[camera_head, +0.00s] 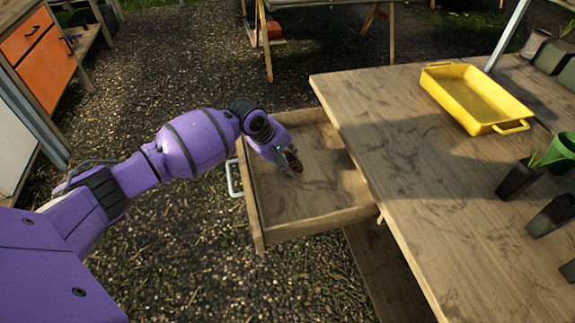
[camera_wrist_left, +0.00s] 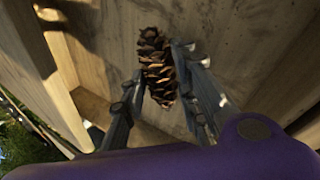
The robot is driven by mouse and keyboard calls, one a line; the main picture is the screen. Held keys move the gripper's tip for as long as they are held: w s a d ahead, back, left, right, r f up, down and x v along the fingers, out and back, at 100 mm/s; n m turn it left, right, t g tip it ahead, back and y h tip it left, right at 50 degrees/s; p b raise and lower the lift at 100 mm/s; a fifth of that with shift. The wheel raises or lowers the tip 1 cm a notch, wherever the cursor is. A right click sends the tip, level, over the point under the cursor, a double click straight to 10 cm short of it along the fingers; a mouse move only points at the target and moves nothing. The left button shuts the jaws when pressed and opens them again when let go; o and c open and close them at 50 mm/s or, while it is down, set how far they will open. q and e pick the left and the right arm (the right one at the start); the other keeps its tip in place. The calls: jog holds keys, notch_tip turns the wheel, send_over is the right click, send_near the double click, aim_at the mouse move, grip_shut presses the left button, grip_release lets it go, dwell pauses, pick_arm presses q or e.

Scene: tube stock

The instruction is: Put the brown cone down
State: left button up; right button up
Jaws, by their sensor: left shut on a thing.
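The brown cone (camera_head: 293,160) is a small pine cone with open scales. It is over the open wooden drawer (camera_head: 300,212) that sticks out from the table's left side. In the left wrist view the cone (camera_wrist_left: 157,66) sits between the two fingers of my left gripper (camera_wrist_left: 160,75). In the head view my left gripper (camera_head: 286,161) reaches down inside the drawer's outline and is shut on the cone. I cannot tell whether the cone touches the drawer floor. My right gripper is not in view.
The drawer has raised wooden walls and a pale metal handle (camera_head: 234,178); nothing else shows in it. On the wooden table (camera_head: 420,170) are a yellow tray (camera_head: 436,70), dark pots (camera_head: 520,178) and a green pot (camera_head: 563,150). The table's near-left area is clear.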

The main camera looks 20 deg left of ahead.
aim_at(287, 165)
pick_arm(q)
notch_tip(287, 165, down, 3)
jog(key=shift+r, duration=0.1)
jog(key=shift+f, duration=0.25)
jog(key=shift+r, duration=0.1)
jog(key=shift+f, duration=0.2)
jog(key=o, duration=0.8)
jog(key=p+v, duration=0.1)
jog(key=v, duration=1.1)
jog(key=shift+r+p, duration=0.2)
jog(key=shift+p, duration=0.1)
